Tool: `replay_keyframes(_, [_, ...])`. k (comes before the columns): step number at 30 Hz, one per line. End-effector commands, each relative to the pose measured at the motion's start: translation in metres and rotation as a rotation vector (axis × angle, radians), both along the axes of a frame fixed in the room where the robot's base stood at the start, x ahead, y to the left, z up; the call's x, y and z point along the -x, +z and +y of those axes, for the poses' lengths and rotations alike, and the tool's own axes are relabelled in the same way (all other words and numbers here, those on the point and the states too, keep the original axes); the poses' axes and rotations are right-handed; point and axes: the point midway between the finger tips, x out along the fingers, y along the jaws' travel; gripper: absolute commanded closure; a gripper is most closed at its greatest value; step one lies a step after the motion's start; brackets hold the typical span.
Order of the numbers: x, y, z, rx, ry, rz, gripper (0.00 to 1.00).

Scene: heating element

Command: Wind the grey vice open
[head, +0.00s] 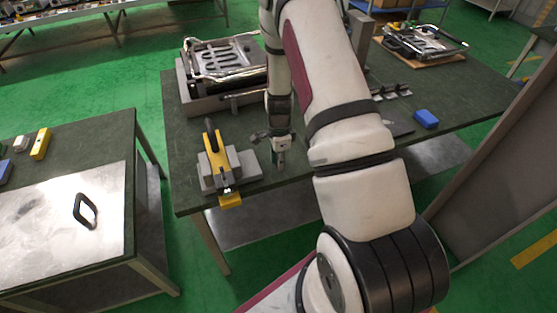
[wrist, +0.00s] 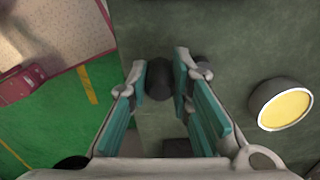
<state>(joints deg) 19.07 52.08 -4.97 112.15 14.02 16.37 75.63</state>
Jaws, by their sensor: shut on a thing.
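The grey vice (head: 245,170) sits at the near left corner of the dark green bench, with yellow parts on and beside it. My gripper (head: 279,161) points down just right of the vice, low by the bench's front edge. In the wrist view, the teal-padded fingers of my gripper (wrist: 160,82) are closed around a small dark round knob (wrist: 159,80). A second dark round end (wrist: 203,66) shows beyond the right finger. Whether these belong to the vice's handle is not clear, and the link to its body is hidden.
A metal tray assembly (head: 222,62) stands behind the vice. A blue block (head: 426,119) lies at the right. A side table (head: 120,160) stands left across a gap.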

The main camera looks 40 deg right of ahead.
Motion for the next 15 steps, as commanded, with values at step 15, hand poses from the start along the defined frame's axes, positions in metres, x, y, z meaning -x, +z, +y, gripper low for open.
replay_keyframes(15, [0.006, 0.0, -0.018, 0.001, 0.415, -0.003, 1.0])
